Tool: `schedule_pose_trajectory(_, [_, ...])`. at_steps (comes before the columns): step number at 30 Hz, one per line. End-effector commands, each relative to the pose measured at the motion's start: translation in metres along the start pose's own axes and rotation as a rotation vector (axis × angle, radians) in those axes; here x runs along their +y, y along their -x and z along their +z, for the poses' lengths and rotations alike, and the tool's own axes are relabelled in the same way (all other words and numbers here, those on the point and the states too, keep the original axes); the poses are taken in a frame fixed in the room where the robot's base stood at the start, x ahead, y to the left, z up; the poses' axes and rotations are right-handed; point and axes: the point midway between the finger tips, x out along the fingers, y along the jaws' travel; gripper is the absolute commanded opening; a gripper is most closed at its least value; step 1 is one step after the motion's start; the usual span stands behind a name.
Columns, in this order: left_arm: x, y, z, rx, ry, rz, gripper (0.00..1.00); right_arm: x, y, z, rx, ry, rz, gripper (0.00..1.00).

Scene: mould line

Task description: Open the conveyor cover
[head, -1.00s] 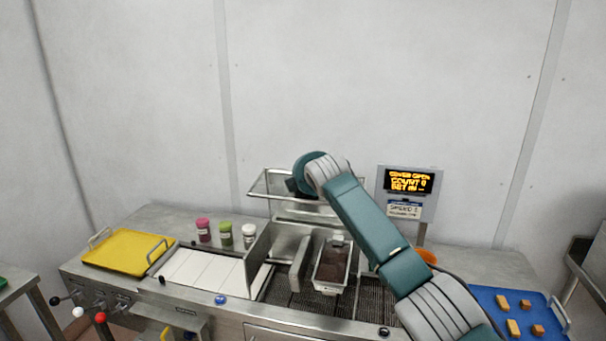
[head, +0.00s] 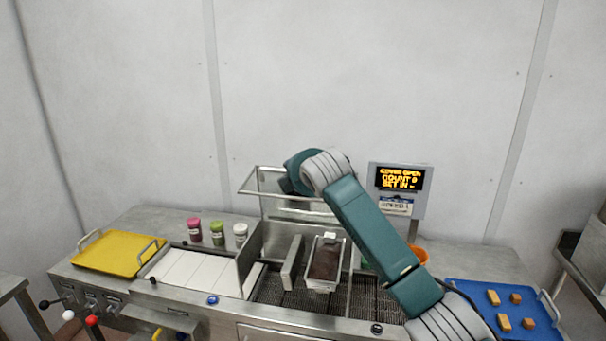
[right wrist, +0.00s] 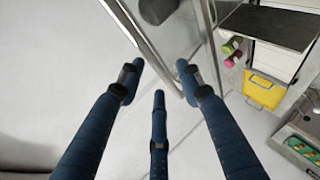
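The conveyor cover (head: 262,207), a clear panel in a metal frame, stands raised at the back of the mesh conveyor (head: 276,290). The display (head: 400,178) reads "COVER OPEN" and "COUNT 0". My right arm reaches over the conveyor to the cover's top, where its wrist hides the gripper in the head view. In the right wrist view my right gripper (right wrist: 160,72) has its fingers spread apart, with the cover's metal frame bar (right wrist: 134,30) beside the fingertips. Nothing is held between them. I cannot tell whether they touch the bar. My left gripper is not in view.
A mould with dark brown filling (head: 325,262) sits on the conveyor. White tiles (head: 195,272), several small jars (head: 217,232) and a yellow tray (head: 118,252) are at left. A blue tray (head: 468,294) with several brown pieces is at right, below my forearm.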

Motion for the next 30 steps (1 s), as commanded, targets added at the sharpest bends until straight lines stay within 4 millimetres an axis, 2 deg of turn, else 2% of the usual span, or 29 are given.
schedule_pose_trajectory(6, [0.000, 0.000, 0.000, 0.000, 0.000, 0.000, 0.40, -0.001, 0.039, 0.001, -0.001, 0.001, 0.000, 0.36])
schedule_pose_trajectory(12, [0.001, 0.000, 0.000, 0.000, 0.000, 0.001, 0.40, -0.001, 0.061, 0.001, -0.002, 0.001, -0.001, 0.36])
schedule_pose_trajectory(25, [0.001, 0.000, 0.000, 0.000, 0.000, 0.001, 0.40, -0.003, 0.066, 0.002, -0.002, -0.002, -0.004, 0.36])
schedule_pose_trajectory(28, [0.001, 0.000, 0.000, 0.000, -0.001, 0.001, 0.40, -0.021, 0.064, 0.004, 0.000, -0.029, -0.026, 0.36])
schedule_pose_trajectory(30, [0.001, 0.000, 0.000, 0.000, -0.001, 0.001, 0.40, -0.052, 0.061, 0.009, 0.001, -0.076, -0.061, 0.36])
